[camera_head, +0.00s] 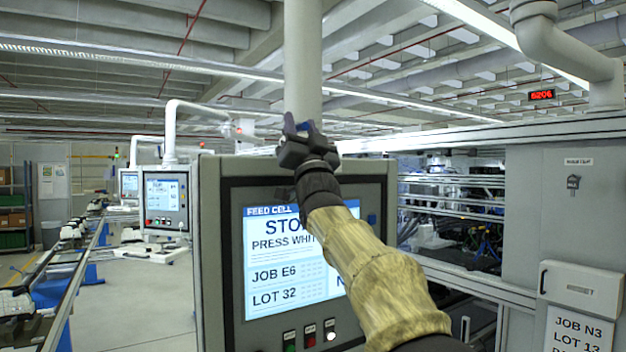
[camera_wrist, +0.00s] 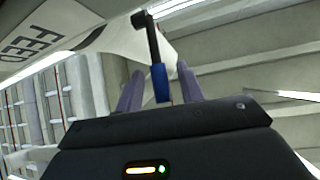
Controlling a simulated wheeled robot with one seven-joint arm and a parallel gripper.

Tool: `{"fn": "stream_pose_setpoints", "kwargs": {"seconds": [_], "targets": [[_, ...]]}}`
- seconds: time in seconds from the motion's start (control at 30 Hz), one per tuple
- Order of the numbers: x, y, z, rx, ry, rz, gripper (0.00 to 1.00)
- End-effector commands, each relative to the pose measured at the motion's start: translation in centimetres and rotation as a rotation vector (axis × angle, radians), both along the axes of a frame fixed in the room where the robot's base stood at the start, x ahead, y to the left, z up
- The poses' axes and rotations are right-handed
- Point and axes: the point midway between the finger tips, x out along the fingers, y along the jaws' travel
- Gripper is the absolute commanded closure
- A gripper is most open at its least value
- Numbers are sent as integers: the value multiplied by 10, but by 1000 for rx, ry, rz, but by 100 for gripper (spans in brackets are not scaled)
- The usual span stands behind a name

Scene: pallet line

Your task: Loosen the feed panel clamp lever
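The feed panel (camera_head: 222,262) is a grey-framed cabinet under a thick white post (camera_head: 303,60), its screen reading FEED CELL. The clamp lever shows in the wrist view as a black arm (camera_wrist: 147,38) with a blue grip (camera_wrist: 159,82), beside a white part marked FEED (camera_wrist: 62,22). My gripper (camera_wrist: 160,68) is open, with one finger on each side of the blue grip and a gap on both sides. In the head view my gripper (camera_head: 302,125) is at the panel's top edge, in front of the post; most of the lever is hidden there, with a bit of blue showing.
The screen (camera_head: 275,285) reads JOB E6, LOT 32, with buttons below; my arm covers part of it. Another panel (camera_head: 165,203) hangs farther back on the left. A grey cabinet (camera_head: 545,215) with a white box (camera_head: 581,288) stands on the right, next to metal rails.

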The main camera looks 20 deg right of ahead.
Motion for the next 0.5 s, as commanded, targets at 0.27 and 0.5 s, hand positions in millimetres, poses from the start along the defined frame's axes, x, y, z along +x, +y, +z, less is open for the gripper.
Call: {"fn": "stream_pose_setpoints", "kwargs": {"seconds": [0.27, 0.5], "targets": [[-26, 0, -36, -1, 0, -1, 62], [-49, 0, -64, -1, 0, -2, 62]]}}
